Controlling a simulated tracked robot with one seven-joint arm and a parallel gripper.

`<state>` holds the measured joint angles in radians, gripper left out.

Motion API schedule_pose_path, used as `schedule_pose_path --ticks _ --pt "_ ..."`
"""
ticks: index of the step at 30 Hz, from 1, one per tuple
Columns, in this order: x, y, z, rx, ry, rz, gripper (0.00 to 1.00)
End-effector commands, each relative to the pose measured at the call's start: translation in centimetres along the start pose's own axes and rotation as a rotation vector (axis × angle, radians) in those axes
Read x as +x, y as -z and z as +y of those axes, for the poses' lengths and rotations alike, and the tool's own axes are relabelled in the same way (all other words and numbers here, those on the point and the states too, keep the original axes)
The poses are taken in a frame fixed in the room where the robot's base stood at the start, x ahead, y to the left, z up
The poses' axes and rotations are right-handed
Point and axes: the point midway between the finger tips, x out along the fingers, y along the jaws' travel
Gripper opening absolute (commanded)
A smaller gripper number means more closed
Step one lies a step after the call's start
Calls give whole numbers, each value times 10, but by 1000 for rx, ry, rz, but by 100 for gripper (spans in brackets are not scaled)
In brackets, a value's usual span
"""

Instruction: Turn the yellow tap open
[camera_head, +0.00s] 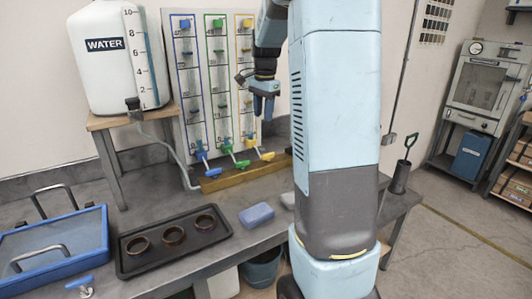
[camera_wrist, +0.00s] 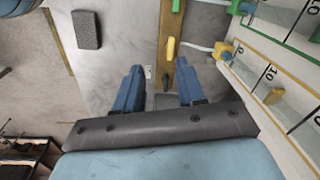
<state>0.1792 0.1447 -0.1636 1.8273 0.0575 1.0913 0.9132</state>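The yellow tap's handle (camera_head: 267,156) sits low on the right end of the tap board, just above the wooden strip. In the wrist view the yellow handle (camera_wrist: 171,49) lies roughly in line with the wooden strip, and the yellow tap body (camera_wrist: 225,51) is to its right. My gripper (camera_head: 263,106) hangs above the yellow tap, pointing down. In the wrist view my gripper (camera_wrist: 159,68) is open and empty, its two blue fingers well apart. The handle appears beyond the fingertips, not touching them.
The green tap handle (camera_head: 241,164) and blue tap handle (camera_head: 211,172) are left of the yellow one. The board with gauges (camera_head: 213,80) rises behind them. A black tray (camera_head: 150,271) with three rings and a blue sponge (camera_head: 257,215) lie on the bench.

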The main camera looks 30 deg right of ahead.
Motion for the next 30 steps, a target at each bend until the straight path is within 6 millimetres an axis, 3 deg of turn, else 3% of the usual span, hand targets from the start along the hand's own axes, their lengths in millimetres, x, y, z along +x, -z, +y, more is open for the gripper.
schedule_pose_path --ticks 3,10,17,30 --pt "23 28 -14 112 -39 -10 39" --pt "47 57 -27 238 -78 -14 39" --pt "62 62 -28 263 -87 -16 39" --pt "135 59 -21 261 -87 -17 39"
